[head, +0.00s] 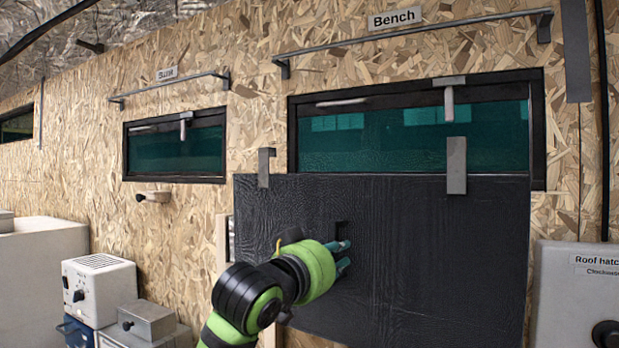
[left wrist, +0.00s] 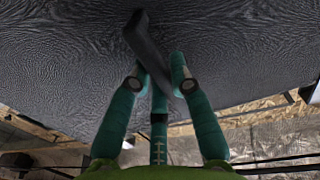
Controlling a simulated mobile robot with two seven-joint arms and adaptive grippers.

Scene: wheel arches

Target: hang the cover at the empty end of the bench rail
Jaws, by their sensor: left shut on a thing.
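The cover (head: 430,250) is a large dark textured panel held upright against or in front of the wall, below the bench window. Two grey hooks, a left one (head: 264,167) and a right one (head: 456,165), stand up from its top edge, well below the rail. The bench rail (head: 415,40) is a grey bar under the "Bench" sign; I see nothing hanging on it. My left gripper (head: 342,256) is shut on the cover's dark handle, which also shows between the fingers in the left wrist view (left wrist: 148,50). My right gripper is out of view.
The bench window (head: 350,130) has a latch (head: 449,100) on its frame. A dark vertical strip (head: 575,50) hangs past the rail's right end. A roof hatch box (head: 575,290) stands at right. A second rail (head: 170,87) and window are further left, above white boxes (head: 98,285).

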